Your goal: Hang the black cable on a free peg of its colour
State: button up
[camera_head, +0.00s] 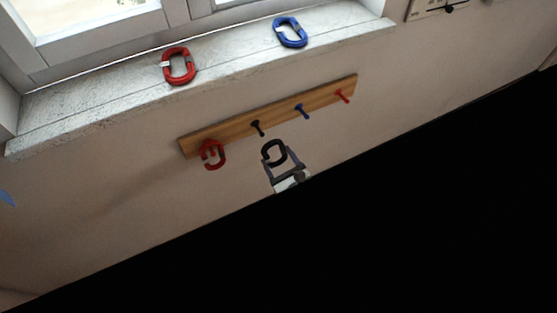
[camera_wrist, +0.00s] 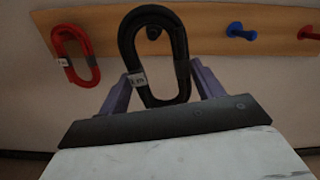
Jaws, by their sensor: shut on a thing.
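The black cable (camera_head: 266,151) is a closed oval loop with a small white tag. My gripper (camera_head: 282,163) is shut on its lower part and holds it upright in front of the wall. In the wrist view the cable (camera_wrist: 181,60) stands between my gripper's fingers (camera_wrist: 160,88). The black peg (camera_head: 257,128) is bare and shows through the top of the loop in the wrist view (camera_wrist: 153,33). In the head view the cable is below and right of that peg, apart from it.
The wooden rail (camera_head: 230,127) carries a red cable (camera_head: 213,155) at its left end. The blue peg (camera_head: 301,110) and red peg (camera_head: 342,96) are bare. A red cable (camera_head: 168,72) and a blue cable (camera_head: 281,38) lie on the windowsill (camera_head: 230,60) above.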

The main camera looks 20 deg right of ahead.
jog(key=w+f+b, duration=0.1)
jog(key=w, duration=0.8)
jog(key=shift+w+a+f+b, duration=0.2)
jog(key=shift+w+f+b, duration=0.1)
jog(key=shift+f+b, duration=0.1)
dwell(0.4)
dwell(0.7)
jog(key=o, duration=1.1)
jog(key=shift+s, duration=0.1)
